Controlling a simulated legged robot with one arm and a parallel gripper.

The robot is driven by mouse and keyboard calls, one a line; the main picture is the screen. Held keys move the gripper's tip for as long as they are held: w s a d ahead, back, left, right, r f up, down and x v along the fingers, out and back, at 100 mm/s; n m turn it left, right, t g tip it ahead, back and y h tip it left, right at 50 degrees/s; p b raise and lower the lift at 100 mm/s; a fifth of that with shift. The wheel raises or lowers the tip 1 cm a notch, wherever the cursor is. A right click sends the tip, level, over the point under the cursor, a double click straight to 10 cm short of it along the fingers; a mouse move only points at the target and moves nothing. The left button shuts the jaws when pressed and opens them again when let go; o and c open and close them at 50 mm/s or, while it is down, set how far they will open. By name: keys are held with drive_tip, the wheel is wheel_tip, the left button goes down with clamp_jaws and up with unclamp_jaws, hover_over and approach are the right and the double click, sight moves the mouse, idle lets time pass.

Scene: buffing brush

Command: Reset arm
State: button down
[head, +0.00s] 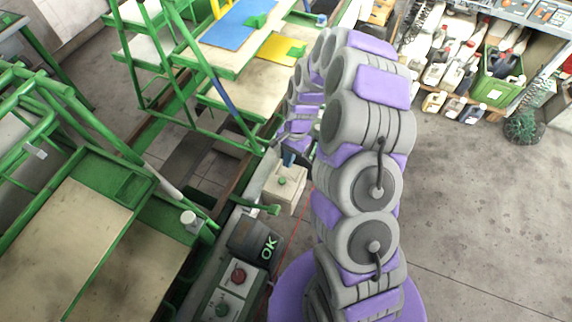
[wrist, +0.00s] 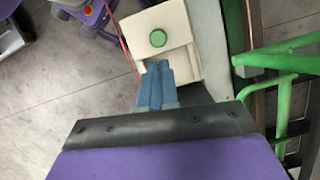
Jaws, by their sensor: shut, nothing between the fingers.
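My gripper (wrist: 158,70) shows in the wrist view with its two blue fingers together and nothing between them. The fingertips are just short of a green round button on a cream box (wrist: 183,25); I cannot tell whether they touch the box. In the head view my gripper (head: 289,160) is a small blue shape at the end of my grey and purple arm, over the far edge of the cream box (head: 285,188). The arm hides part of the scene behind it.
A control panel (head: 222,303) with red and green buttons and a dark display (head: 254,246) reading OK stand in front of the box. Green-framed benches (head: 62,235) fill the left. A shelf with bottles and a green crate (head: 498,75) is at upper right. The right floor is clear.

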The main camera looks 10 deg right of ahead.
drive_tip(key=s+a+r+n, duration=0.1)
drive_tip(key=s+r+n, duration=0.3)
drive_tip(key=r, duration=0.6)
drive_tip(key=s+r+n, duration=0.1)
drive_tip(key=s+r, duration=0.5)
drive_tip(key=r, duration=0.5)
drive_tip(key=s+d+r+n+h, duration=0.1)
drive_tip(key=s+r+n, duration=0.1)
drive_tip(key=s, duration=0.8)
drive_tip(key=s+d+r+n+h, duration=0.1)
drive_tip(key=s+r, duration=0.4)
drive_tip(key=s, duration=0.5)
drive_tip(key=shift+s+d+n+t, duration=0.2)
drive_tip(key=shift+d+n+t, duration=0.1)
drive_tip(key=shift+d+n, duration=0.2)
